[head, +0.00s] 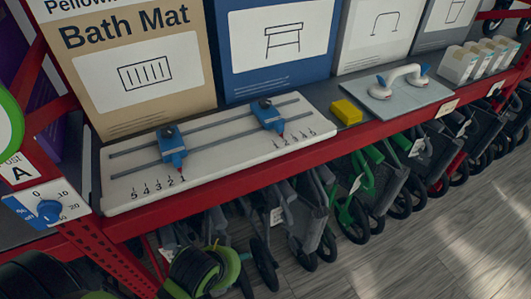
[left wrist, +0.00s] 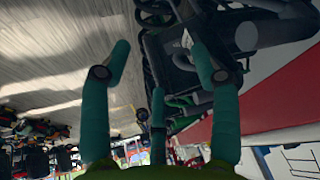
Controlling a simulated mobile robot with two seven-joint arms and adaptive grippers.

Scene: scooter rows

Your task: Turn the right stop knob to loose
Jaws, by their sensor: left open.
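A white board (head: 125,196) with two grey rails lies on the red shelf. Two blue stops sit on the rails, the left stop (head: 172,148) and the right stop (head: 271,117). Each has a dark knob on top; the right stop knob (head: 265,103) is small, and its setting cannot be read. My right gripper is not in view.
A yellow block (head: 346,112) and a white handle (head: 398,80) on a plate lie right of the board. Boxes stand behind it. A blue dial (head: 49,210) is at the left. The red shelf edge (head: 235,184) runs in front, with scooters (head: 350,214) below.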

